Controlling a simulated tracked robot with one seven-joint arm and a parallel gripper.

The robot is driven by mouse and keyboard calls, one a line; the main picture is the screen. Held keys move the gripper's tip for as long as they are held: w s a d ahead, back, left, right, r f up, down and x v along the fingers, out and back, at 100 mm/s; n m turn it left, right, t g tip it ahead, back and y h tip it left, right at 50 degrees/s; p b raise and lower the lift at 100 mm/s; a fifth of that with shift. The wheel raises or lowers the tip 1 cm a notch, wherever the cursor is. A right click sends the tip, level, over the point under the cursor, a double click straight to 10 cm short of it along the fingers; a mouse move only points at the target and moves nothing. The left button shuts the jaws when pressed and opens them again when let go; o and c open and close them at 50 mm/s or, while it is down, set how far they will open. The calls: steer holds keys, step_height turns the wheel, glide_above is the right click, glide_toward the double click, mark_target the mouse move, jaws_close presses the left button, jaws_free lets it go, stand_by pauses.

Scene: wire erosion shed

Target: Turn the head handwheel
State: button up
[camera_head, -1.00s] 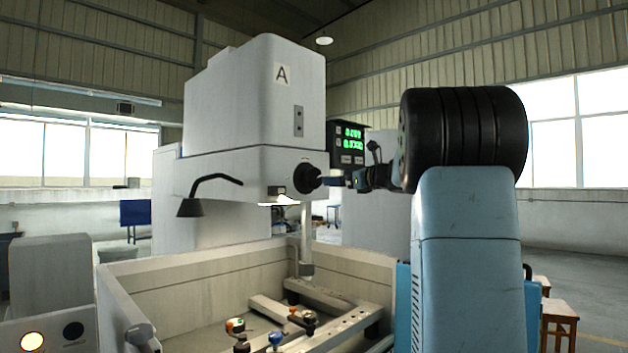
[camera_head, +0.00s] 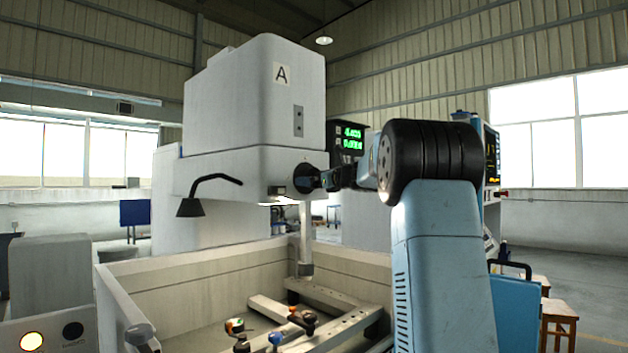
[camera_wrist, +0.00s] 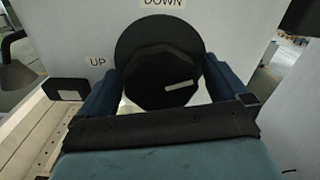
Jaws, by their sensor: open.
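The head handwheel (camera_head: 305,178) is a black round knob on the side of the pale machine head (camera_head: 230,168). In the wrist view the handwheel (camera_wrist: 160,78) fills the upper middle, a faceted knob before a round black disc, with a pale mark on its face. My gripper (camera_head: 326,180) is at the handwheel. In the wrist view my gripper (camera_wrist: 163,72) is open, with one blue finger on each side of the knob. I cannot tell whether the fingers touch it. The labels UP (camera_wrist: 98,62) and DOWN (camera_wrist: 163,3) show beside and above it.
A readout with green digits (camera_head: 350,137) hangs just behind my gripper. A black bent lamp (camera_head: 190,207) sticks out at the head's left. Below is an open tank (camera_head: 200,268) with rails and small coloured knobs. Wooden stools (camera_head: 558,315) stand at the right.

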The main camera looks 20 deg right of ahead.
steer(key=shift+c, duration=0.4)
steer(key=c, duration=0.9)
steer(key=shift+n, duration=0.3)
steer(key=n, duration=0.6)
steer(key=shift+f, duration=0.1)
steer(key=n, duration=0.4)
steer(key=shift+a+f, duration=0.1)
steer(key=shift+f+n, duration=0.1)
steer(key=shift+n, duration=1.3)
steer(key=shift+f, duration=0.1)
